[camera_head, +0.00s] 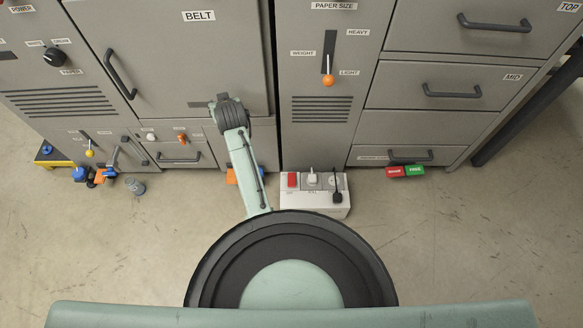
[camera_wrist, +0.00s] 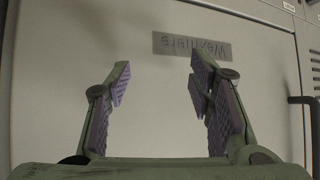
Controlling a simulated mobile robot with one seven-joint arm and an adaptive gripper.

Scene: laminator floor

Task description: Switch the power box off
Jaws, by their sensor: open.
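A white box (camera_head: 315,204) that looks like the power box sits on the floor in front of the cabinets. On its top are a red switch (camera_head: 292,180), a white plug-like piece (camera_head: 312,176) and a black piece (camera_head: 337,190) with a dark stem. The switch's position is too small to tell. My gripper (camera_wrist: 158,82) is open and empty in the wrist view, facing a grey panel with an upside-down nameplate (camera_wrist: 192,45). In the head view my arm reaches up to the left of the box, to the BELT door (camera_head: 185,60); the fingers cannot be made out there.
A lever with an orange knob (camera_head: 328,81) is on the cabinet above the box. Red and green blocks (camera_head: 405,171) lie right of it. An orange object (camera_head: 232,176) is partly behind my arm. Floor is clear between the box and the blocks.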

